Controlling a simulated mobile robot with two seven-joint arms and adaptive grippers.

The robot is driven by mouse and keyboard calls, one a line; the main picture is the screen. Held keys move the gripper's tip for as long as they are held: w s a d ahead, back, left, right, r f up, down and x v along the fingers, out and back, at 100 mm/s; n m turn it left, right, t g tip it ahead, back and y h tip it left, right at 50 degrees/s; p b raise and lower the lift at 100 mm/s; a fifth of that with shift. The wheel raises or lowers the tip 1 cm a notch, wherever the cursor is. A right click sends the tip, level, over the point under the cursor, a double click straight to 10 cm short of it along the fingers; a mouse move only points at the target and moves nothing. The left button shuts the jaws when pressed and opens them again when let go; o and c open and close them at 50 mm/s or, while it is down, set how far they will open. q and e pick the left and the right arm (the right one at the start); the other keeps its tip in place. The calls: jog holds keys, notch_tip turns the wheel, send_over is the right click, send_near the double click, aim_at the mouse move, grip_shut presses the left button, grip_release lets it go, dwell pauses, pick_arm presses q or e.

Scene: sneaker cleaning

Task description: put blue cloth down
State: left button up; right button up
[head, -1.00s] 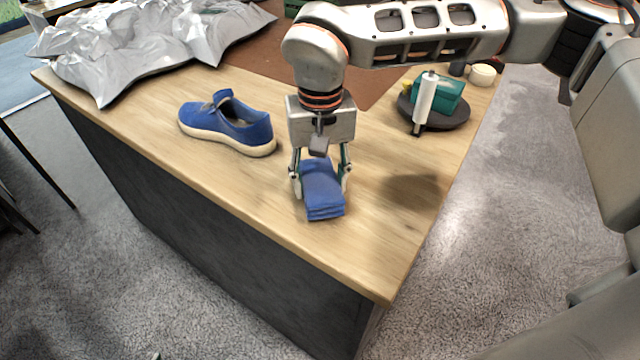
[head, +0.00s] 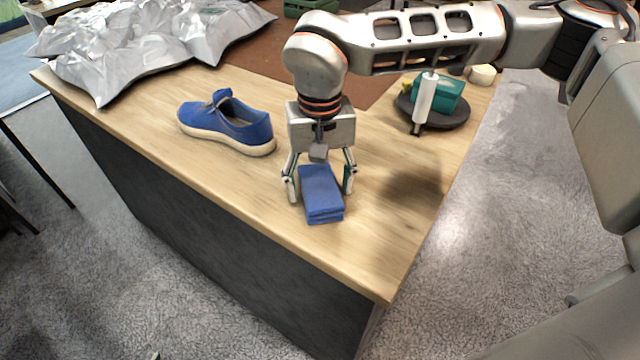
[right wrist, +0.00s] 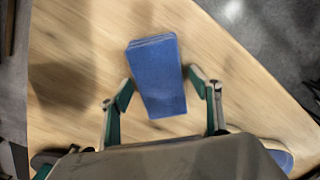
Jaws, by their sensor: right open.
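The blue cloth (head: 321,193) is a folded, layered block lying on the wooden table near its front edge. It also shows in the right wrist view (right wrist: 157,77), between and ahead of the fingers. My right gripper (head: 320,190) is open around the cloth, with one finger on each side. In the right wrist view (right wrist: 163,88) a gap shows between each fingertip and the cloth. My left gripper is not in view.
A blue sneaker (head: 228,124) stands on the table (head: 270,218) to the left. A dark round tray (head: 443,118) holds a teal box (head: 437,92) and a white cylinder (head: 424,98). Crumpled silver sheeting (head: 140,40) covers the far left. The table's near right corner is clear.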

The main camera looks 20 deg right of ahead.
aim_at(320, 186)
notch_tip(320, 186, up, 12)
jog(key=shift+p, duration=0.45)
